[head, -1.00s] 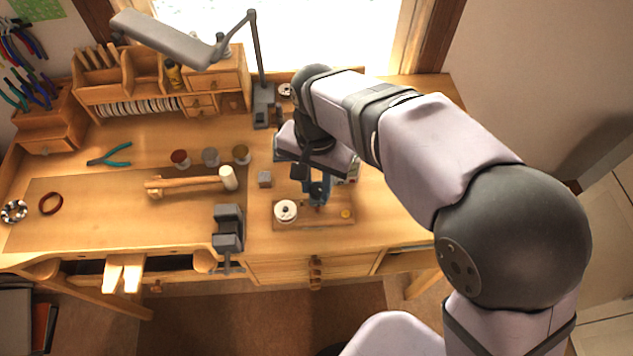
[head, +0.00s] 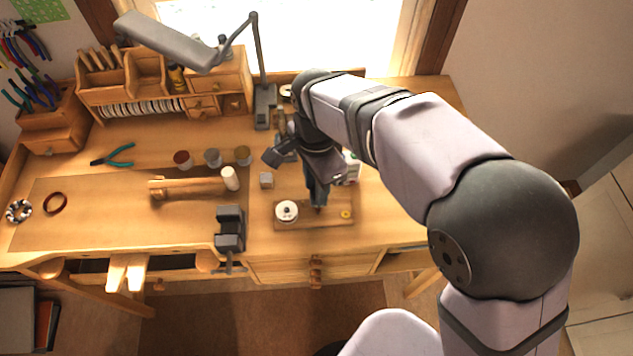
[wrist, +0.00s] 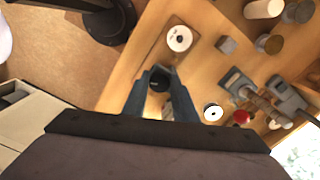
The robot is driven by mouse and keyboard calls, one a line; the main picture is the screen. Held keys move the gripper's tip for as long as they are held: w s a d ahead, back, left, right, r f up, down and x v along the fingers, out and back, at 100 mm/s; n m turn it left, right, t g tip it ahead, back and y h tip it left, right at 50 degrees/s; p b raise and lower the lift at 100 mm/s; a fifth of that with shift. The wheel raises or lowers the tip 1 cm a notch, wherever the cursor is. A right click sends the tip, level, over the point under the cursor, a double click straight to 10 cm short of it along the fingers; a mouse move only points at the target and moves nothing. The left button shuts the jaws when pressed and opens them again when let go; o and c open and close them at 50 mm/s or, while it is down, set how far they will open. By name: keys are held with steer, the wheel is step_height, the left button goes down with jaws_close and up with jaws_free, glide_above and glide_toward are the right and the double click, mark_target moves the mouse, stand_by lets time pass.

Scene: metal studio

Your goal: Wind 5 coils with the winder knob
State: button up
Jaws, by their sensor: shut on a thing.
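The winder is a small wooden board (head: 330,222) on the bench, right of centre. A white spool (head: 286,211) sits at its left end and a small yellow piece (head: 346,214) at its right end. My gripper (head: 318,205) points down over the middle of the board, its jaws shut on the winder knob, which the fingers mostly hide. In the wrist view my gripper (wrist: 162,75) has its fingertips around a dark round part, apparently the knob (wrist: 158,84), beside the white spool (wrist: 179,38).
A small grey block (head: 266,180) stands left of the winder. A bench vise (head: 229,230) stands at the front edge. A mallet (head: 190,186), jars (head: 212,157) and pliers (head: 115,156) lie further left. A lamp (head: 180,45) overhangs the back.

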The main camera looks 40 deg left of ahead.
steer(key=m+p, duration=0.1)
steer(key=m, duration=0.6)
steer(key=shift+w+a, duration=0.1)
steer(key=shift+w, duration=0.05)
steer(key=m, duration=0.6)
steer(key=shift+w+m, duration=0.15)
steer(key=shift+m, duration=0.25)
steer(key=o, duration=1)
steer(key=shift+o, duration=0.2)
steer(key=shift+r+b, duration=1)
steer(key=shift+r, duration=2.7)
